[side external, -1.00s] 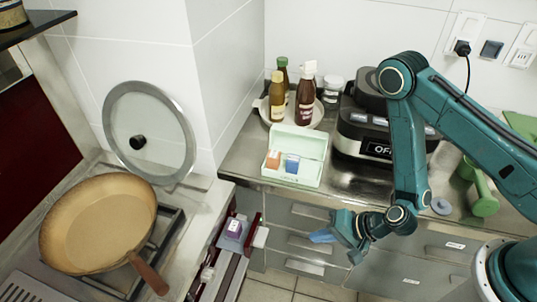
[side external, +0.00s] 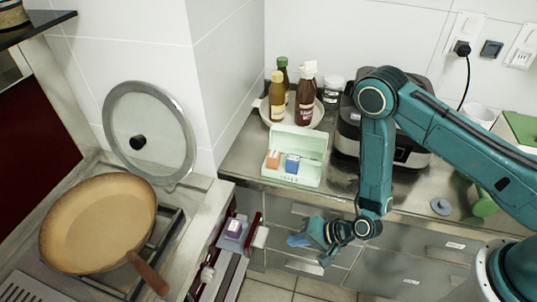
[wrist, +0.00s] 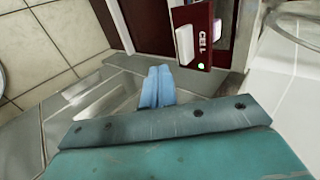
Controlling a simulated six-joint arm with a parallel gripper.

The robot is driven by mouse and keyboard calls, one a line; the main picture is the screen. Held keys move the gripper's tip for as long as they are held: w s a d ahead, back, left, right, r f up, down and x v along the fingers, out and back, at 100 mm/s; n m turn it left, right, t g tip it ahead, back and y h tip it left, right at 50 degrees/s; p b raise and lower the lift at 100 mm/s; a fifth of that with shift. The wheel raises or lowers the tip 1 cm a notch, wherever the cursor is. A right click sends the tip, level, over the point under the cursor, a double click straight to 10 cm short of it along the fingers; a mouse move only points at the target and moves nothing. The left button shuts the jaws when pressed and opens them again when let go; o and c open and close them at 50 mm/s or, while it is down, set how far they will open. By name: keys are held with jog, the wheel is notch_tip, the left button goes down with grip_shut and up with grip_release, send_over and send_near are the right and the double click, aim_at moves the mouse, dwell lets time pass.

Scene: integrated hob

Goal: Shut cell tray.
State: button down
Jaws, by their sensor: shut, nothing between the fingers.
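The cell tray stands pulled out from the red-fronted unit beside the hob, with its wall (side external: 224,246) and dark red front (side external: 254,229) showing in the side view. A purple-and-white item (side external: 235,228) sits in it. In the wrist view its red front (wrist: 203,52) bears the word CELL, a green light and a white handle (wrist: 184,45). My gripper (side external: 297,240) is to the right of the tray front, apart from it, with light blue fingers together and empty. In the wrist view the closed fingers (wrist: 157,86) point toward the area just left of and below the front.
A pan (side external: 98,222) sits on the hob, its handle toward the tray. The steel counter (side external: 240,160) carries an open pale green box (side external: 309,178) with small blocks, and several bottles. Counter drawers (side external: 295,217) stand behind my gripper. Tiled floor lies below.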

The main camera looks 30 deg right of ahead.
aim_at(254, 229)
jog(key=shift+w+a+f, duration=0.25)
jog(key=shift+w+a, duration=0.4)
jog(key=shift+w+a+f, duration=0.25)
jog(key=shift+w+a, duration=0.4)
jog(key=shift+a, duration=0.05)
jog(key=shift+w+a+f, duration=0.25)
jog(key=shift+w+a, duration=0.4)
jog(key=w+a, duration=0.6)
jog(key=shift+d, duration=0.1)
